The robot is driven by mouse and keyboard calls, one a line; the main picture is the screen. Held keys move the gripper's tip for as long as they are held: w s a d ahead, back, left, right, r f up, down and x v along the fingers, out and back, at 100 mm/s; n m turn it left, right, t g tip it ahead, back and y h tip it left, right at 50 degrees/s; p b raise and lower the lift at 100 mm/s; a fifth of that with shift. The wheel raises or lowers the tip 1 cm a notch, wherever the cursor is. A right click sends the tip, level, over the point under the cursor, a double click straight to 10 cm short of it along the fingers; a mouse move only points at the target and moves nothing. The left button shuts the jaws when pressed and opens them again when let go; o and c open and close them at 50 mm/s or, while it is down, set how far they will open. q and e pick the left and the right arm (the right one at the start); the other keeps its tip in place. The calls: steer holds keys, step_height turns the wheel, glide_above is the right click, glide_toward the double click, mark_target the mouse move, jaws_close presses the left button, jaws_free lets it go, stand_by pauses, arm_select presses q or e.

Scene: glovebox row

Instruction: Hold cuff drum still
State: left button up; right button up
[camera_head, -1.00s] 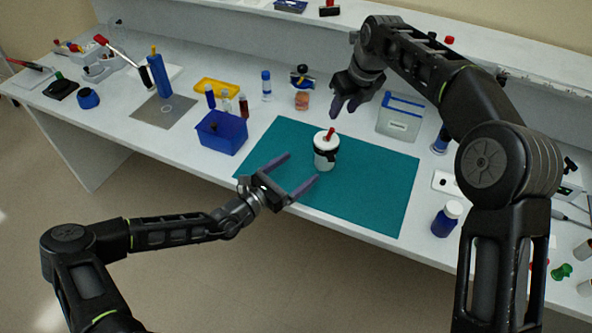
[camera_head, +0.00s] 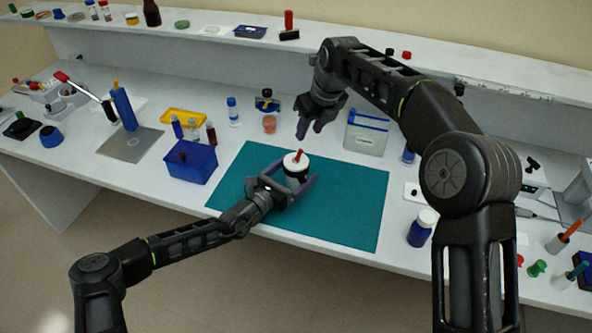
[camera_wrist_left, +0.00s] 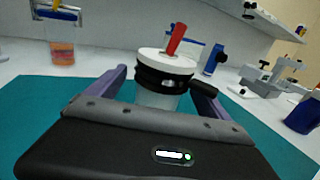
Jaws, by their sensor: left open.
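The cuff drum is a white drum with a black cuff and a red handle on top (camera_head: 296,163). It stands upright on the teal mat (camera_head: 350,205). In the left wrist view the drum (camera_wrist_left: 160,96) sits between the two fingers, with its black band and side knob facing right. My left gripper (camera_head: 292,183) is open, its fingers on either side of the drum; I cannot tell whether they touch it. My right gripper (camera_head: 309,131) hangs above the bench behind the drum, empty, its fingers apart.
A blue bin (camera_head: 192,163) stands left of the mat. A clear box with a blue lid (camera_head: 366,133) is behind it, and a blue bottle with a white cap (camera_head: 422,228) stands to the right. A yellow tray (camera_head: 183,116) lies further back. The mat's right part is clear.

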arm_select(q)
steer(key=shift+w+d, duration=0.2)
steer(key=shift+w, duration=0.05)
steer(key=shift+c, duration=0.4)
steer(key=c, duration=1.5)
